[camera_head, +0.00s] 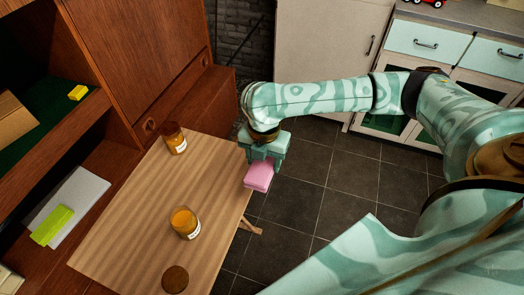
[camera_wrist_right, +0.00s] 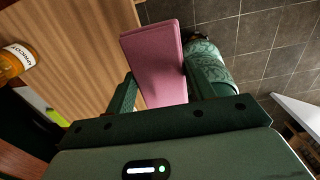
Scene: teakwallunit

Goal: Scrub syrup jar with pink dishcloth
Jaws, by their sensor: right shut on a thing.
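The pink dishcloth (camera_head: 258,177), a folded block shape, is held by my right gripper (camera_head: 262,160) just past the right edge of the wooden table leaf. In the right wrist view the dishcloth (camera_wrist_right: 155,62) sits between the fingers of the right gripper (camera_wrist_right: 163,90). Two jars with orange contents stand on the leaf: a lidded jar (camera_head: 174,138) at the back and an open-looking jar (camera_head: 185,223) nearer the front. I cannot tell which is the syrup jar. A labelled orange jar (camera_wrist_right: 16,62) shows in the wrist view, partly cut off. The dishcloth touches neither jar. My left gripper is out of view.
A round brown lid (camera_head: 175,279) lies at the leaf's front. The teak wall unit (camera_head: 145,50) stands left, with a yellow block (camera_head: 77,93) and a yellow-green block (camera_head: 52,226) on it. Dark floor tiles (camera_head: 300,205) lie open right of the leaf (camera_head: 130,215).

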